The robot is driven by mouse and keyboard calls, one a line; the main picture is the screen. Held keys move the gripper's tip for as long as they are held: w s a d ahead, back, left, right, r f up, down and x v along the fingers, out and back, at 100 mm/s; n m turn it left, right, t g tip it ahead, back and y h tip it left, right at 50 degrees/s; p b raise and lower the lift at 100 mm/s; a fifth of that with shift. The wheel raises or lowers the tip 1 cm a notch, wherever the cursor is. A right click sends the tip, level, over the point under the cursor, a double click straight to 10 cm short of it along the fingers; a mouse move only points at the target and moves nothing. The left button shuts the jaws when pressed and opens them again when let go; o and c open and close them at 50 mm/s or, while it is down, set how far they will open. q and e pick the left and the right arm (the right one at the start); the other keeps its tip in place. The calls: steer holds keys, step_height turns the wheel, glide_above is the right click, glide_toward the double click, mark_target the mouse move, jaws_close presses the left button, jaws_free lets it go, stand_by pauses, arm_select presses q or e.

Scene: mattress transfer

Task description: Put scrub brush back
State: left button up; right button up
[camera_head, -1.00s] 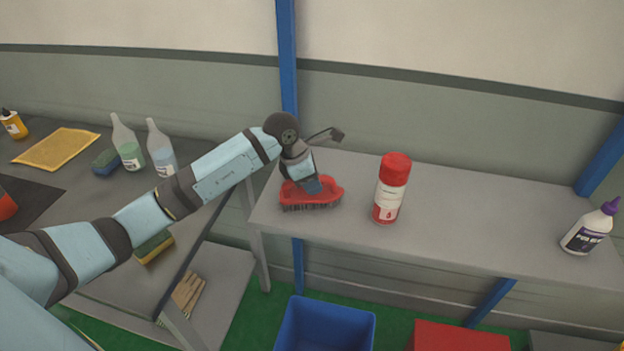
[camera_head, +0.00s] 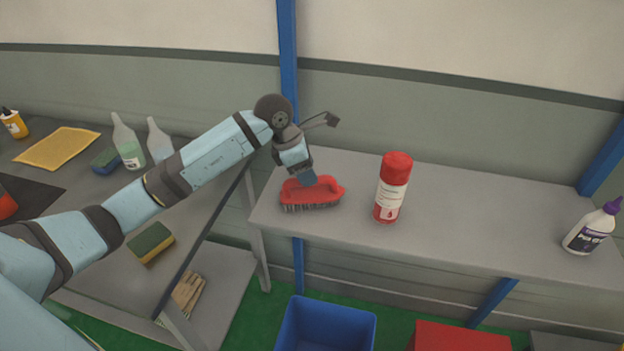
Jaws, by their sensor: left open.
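The red scrub brush (camera_head: 312,196) with dark bristles lies bristles down near the left end of the grey shelf (camera_head: 450,222). My left gripper (camera_head: 308,179) is just behind and above the brush's handle. The gripper is open, and the brush rests on the shelf, not held. The exact gap between the fingers and the handle is hard to tell. My right gripper is not in view.
A red-capped spray can (camera_head: 392,188) stands right of the brush. A purple-capped bottle (camera_head: 592,228) stands far right. A sponge (camera_head: 151,242) and clear bottles (camera_head: 128,142) are on the left table. A blue bin (camera_head: 326,325) is below.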

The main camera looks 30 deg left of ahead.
arm_select(q)
steer(key=v, duration=0.8)
steer(key=shift+b, duration=0.3)
steer(key=s+d+f+n+t+h+p, duration=0.1)
steer(key=s+d+n+t+h+p, duration=0.1)
steer(key=s+d+n+h, duration=0.4)
steer(key=s+d+f+n+t+h+p, duration=0.25)
steer(key=d+n+h, duration=0.25)
steer(key=d+h, duration=0.55)
steer(key=s+a+f+n+t+y+p, duration=0.1)
steer(key=s+f+n+y, duration=0.7)
steer(key=n, duration=0.8)
steer(key=s+a+f+n+t+y+p, duration=0.1)
steer(key=s+f+n+t+y+p, duration=0.1)
steer(key=s+f+n+y, duration=0.7)
step_height(320, 180, down, 5)
steer(key=n+t, duration=0.1)
steer(key=n, duration=0.6)
steer(key=shift+a+n, duration=0.3)
steer(key=shift+a, duration=0.1)
